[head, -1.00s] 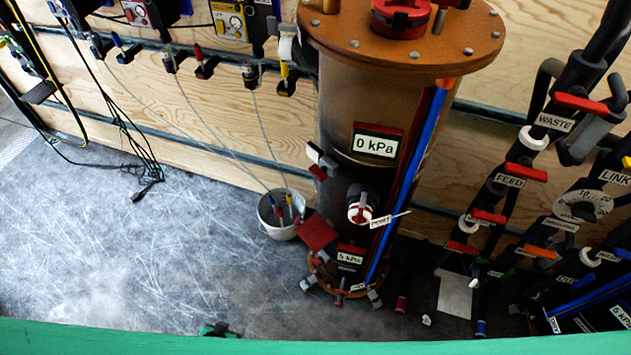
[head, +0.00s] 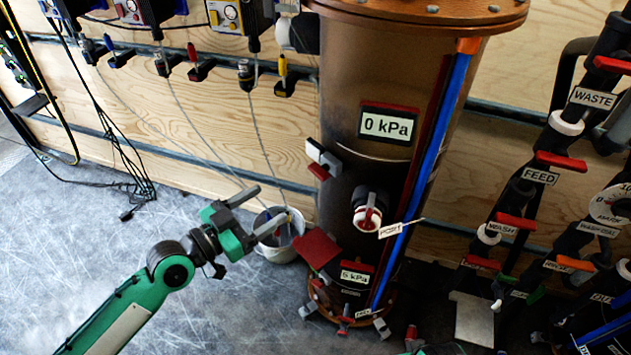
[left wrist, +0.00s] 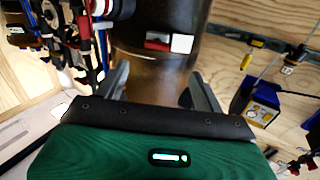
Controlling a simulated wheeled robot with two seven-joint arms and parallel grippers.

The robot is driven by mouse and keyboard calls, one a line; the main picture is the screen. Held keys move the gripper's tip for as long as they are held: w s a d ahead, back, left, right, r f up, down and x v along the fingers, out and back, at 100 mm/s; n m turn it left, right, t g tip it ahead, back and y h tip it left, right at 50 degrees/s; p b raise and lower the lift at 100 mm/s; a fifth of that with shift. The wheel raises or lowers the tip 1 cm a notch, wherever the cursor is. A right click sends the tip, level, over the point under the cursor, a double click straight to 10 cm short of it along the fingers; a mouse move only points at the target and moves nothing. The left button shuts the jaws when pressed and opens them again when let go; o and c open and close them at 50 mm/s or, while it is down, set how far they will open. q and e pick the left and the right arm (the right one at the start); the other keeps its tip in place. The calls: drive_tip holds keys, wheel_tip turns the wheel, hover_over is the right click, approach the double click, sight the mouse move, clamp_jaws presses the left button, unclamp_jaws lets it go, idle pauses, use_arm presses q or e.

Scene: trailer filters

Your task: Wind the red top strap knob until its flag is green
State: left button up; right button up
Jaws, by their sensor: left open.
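My left gripper (head: 257,211) is open and empty in the head view, left of the lower part of the brown vessel (head: 345,100) and in front of the white bucket. In the left wrist view, its two fingers (left wrist: 158,88) stand apart with the vessel (left wrist: 160,75) beyond them. A small red-and-white block (left wrist: 168,42) shows on the vessel there. In the head view, a white-and-black block with a red part (head: 322,156) sits on the vessel's left side. I cannot tell which part is the top strap knob, and no green flag is discernible.
The white bucket (head: 282,248) stands on the floor. A white-and-red port valve (head: 368,214) juts from the vessel. Dark pipes with red handles (head: 515,221) fill the right. A green-and-dark part (head: 413,346) at the bottom edge may be my right gripper.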

sight(315, 175)
use_arm(q)
drive_tip(key=x, duration=0.4)
drive_tip(key=p+x, duration=0.1)
drive_tip(key=x, duration=0.7)
drive_tip(key=shift+d+r+p, duration=0.2)
drive_tip(key=shift+r+p, duration=0.05)
drive_tip(key=shift+p, duration=0.15)
drive_tip(key=shift+w+d, duration=0.5)
drive_tip(key=shift+d, duration=0.05)
use_arm(e)
wheel_tip(315, 175, down, 4)
drive_tip(key=shift+s+r, duration=0.1)
drive_tip(key=shift+r, duration=0.15)
use_arm(q)
drive_tip(key=c, duration=1)
use_arm(e)
drive_tip(key=shift+r, duration=0.1)
